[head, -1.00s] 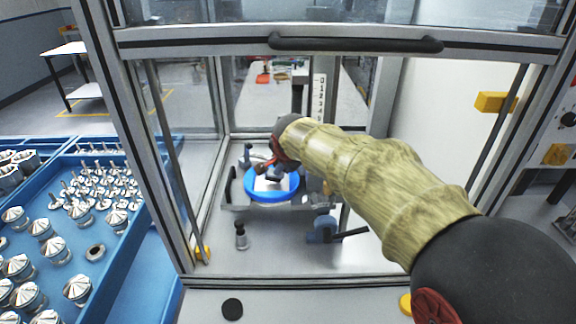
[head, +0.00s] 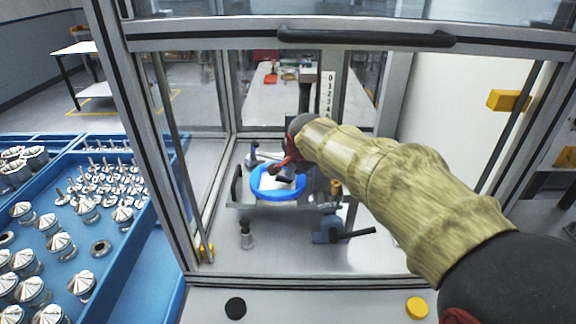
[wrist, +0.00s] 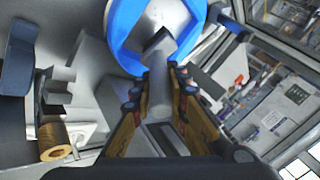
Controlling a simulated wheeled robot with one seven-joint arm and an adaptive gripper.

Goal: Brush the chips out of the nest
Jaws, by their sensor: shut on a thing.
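The nest, a blue ring with a pale inside (head: 252,186), stands on a grey fixture within the framed enclosure. In the wrist view the blue ring (wrist: 124,50) fills the top middle. My gripper (head: 285,168) is over the nest, with my arm reaching in from the right. In the wrist view my gripper (wrist: 160,90) is shut on a grey handle, which I take to be the brush (wrist: 158,65). The brush's far end reaches over the pale middle of the nest. I cannot make out separate chips. Whether the brush touches the nest floor is unclear.
A blue clamp with a dark lever (head: 330,230) stands right of the nest. A small metal part (head: 246,236) stands at the front left. The enclosure's frame and top bar (head: 365,38) surround the opening. Blue trays (head: 125,265) of metal parts lie outside, left.

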